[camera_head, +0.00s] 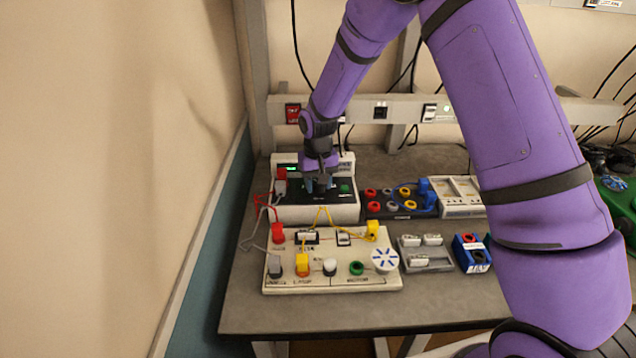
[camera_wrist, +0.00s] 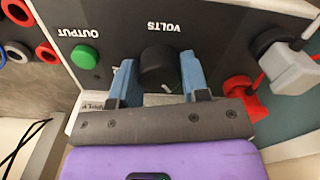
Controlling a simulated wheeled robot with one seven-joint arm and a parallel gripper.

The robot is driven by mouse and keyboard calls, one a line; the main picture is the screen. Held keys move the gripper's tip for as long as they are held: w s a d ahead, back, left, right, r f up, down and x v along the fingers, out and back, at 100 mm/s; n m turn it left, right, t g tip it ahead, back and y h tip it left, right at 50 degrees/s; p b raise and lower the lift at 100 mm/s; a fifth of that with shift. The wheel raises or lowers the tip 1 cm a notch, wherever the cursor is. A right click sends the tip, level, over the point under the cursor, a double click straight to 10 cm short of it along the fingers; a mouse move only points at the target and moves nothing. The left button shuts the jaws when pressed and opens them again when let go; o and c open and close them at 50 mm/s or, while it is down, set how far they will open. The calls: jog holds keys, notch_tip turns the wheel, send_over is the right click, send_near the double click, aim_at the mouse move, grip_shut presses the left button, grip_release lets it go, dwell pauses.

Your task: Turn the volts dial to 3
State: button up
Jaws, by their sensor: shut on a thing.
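The volts dial (camera_wrist: 160,68) is a round black knob on the dark panel of a white power supply (camera_head: 330,212). The word VOLTS is printed beside it, upside down in the wrist view. A white mark shows at the knob's edge near my gripper; the scale numbers are hidden or unreadable. My gripper (camera_wrist: 161,78) has its two blue fingers on either side of the dial, shut on it. In the head view my gripper (camera_head: 320,184) reaches down onto the panel from above, and the dial is hidden behind it.
A green OUTPUT button (camera_wrist: 85,55) sits beside the dial. Red (camera_wrist: 243,97) and grey (camera_wrist: 295,68) plugs with cables are on the other side. Bare bench shows at front.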

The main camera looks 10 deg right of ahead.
jog(key=n, duration=0.5)
jog(key=shift+n, duration=0.4)
dwell(0.4)
jog(key=o, duration=0.9)
jog(key=shift+o, duration=0.2)
jog(key=shift+r, duration=0.1)
notch_tip(320, 180, up, 10)
jog(key=shift+f, duration=0.15)
jog(key=shift+r, duration=0.5)
